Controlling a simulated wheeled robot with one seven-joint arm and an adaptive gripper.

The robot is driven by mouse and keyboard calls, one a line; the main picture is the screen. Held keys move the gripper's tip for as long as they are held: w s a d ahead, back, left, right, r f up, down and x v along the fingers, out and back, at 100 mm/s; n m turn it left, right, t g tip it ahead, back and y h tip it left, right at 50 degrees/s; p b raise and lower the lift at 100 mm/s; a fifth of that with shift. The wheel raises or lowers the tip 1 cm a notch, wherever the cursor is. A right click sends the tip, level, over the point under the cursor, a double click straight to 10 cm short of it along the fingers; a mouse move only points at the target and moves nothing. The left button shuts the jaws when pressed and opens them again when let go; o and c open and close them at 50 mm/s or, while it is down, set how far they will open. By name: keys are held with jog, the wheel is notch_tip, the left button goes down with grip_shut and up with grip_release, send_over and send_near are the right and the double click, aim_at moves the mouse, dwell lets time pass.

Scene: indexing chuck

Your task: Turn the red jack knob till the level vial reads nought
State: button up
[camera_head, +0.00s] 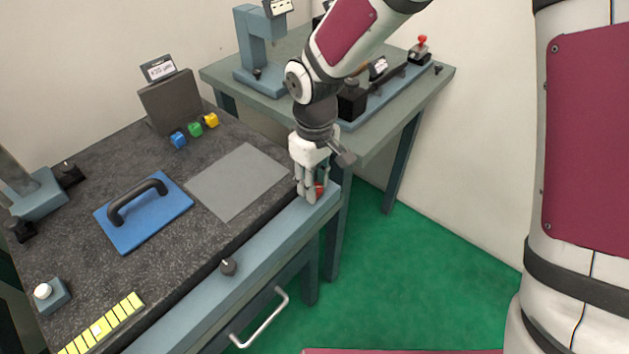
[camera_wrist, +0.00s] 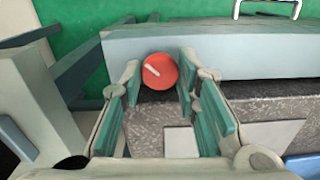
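The round red knob (camera_wrist: 160,71), with a pale pointer mark slanting up to the left, is on the blue-grey front rail of the bench. It shows partly behind my fingers in the head view (camera_head: 319,191). My gripper (camera_head: 312,194) points down at the rail's far end. In the wrist view my two fingers (camera_wrist: 160,80) stand apart on either side of the knob, with narrow gaps; firm contact is not visible. A yellow segmented strip (camera_head: 101,327) with dark divisions and a paler cell lies at the plate's near left; it may be the level vial, and its reading is unclear.
A black knob (camera_head: 228,267) sits on the rail. A second bench (camera_head: 385,135) stands behind my arm.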

jog(key=shift+n, duration=0.3)
jog(key=o, duration=1.2)
jog(key=shift+c, duration=0.2)
jog(key=shift+r, duration=0.1)
notch_tip(320, 180, up, 12)
